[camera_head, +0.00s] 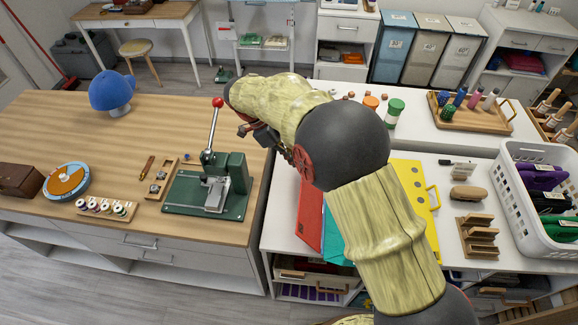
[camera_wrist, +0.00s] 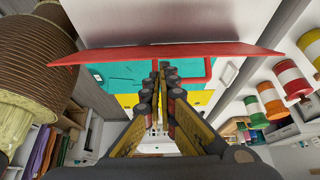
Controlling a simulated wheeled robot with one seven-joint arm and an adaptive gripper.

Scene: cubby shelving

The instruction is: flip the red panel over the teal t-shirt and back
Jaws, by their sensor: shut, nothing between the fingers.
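The red panel (camera_head: 308,215) shows in the head view at the left edge of the teal t-shirt (camera_head: 336,243), partly hidden by my arm. In the wrist view the red panel (camera_wrist: 130,53) is a wide, thin strip seen almost edge-on, so it looks tilted up from the surface. The teal t-shirt (camera_wrist: 115,76) shows just below that strip, with a yellow panel (camera_wrist: 198,98) beyond it. My gripper (camera_wrist: 160,68) is shut and empty, its fingertips overlapping the strip in view; I cannot tell whether they touch it. In the head view my gripper (camera_head: 258,132) is partly hidden by my arm.
A green lever press (camera_head: 212,190) with a red knob stands on the wooden table to the left. A white basket (camera_head: 535,195), a brown block (camera_head: 468,194) and a wooden rack (camera_head: 478,236) stand to the right. Striped cylinders (camera_wrist: 270,100) show at the right of the wrist view.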

